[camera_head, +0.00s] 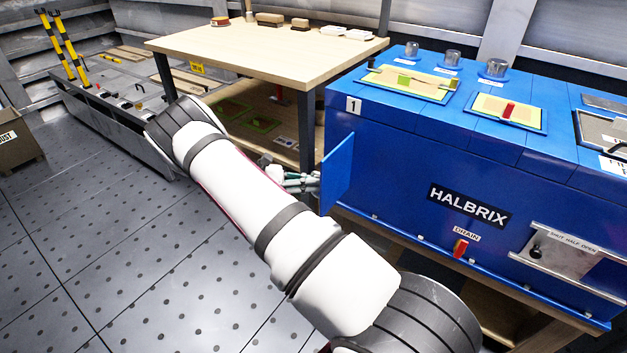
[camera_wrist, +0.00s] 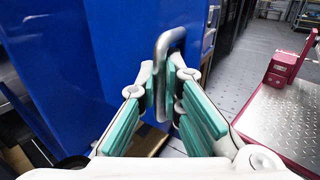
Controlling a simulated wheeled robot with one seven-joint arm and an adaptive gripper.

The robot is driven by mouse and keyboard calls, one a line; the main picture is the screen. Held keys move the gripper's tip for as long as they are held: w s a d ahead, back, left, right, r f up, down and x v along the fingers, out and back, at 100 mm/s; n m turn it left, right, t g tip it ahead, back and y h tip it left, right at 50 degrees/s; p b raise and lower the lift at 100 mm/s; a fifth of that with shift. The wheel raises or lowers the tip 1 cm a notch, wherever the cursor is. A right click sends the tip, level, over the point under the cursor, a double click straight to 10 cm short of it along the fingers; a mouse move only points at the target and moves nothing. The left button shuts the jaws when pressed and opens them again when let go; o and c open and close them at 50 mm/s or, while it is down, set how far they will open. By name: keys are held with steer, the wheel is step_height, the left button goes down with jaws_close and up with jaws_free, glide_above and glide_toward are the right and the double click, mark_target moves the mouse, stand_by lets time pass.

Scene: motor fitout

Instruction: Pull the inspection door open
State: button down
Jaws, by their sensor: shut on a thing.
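The inspection door (camera_head: 338,172) is a flat blue panel at the left end of the blue HALBRIX machine (camera_head: 400,160). In the head view it stands out at an angle from the machine's front, partly open. In the wrist view the door (camera_wrist: 115,50) fills the upper middle and carries a bent grey metal handle (camera_wrist: 163,42). My gripper (camera_wrist: 162,95) has its green-padded fingers closed around the lower part of this handle. In the head view my gripper (camera_head: 300,183) is at the door's left side, partly hidden behind my arm; the handle is not clear there.
A wooden-topped workbench (camera_head: 265,60) with a lower shelf stands behind the door. The machine's front also has a red drain handle (camera_head: 460,248) and a shut/open slide plate (camera_head: 565,250). Dotted floor (camera_head: 120,250) to the left is clear. A red cart (camera_wrist: 285,110) shows at right in the wrist view.

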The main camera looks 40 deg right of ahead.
steer(key=shift+w, duration=0.25)
steer(key=c, duration=2)
jaws_free()
steer(key=v, duration=1.2)
steer(key=shift+r, duration=0.1)
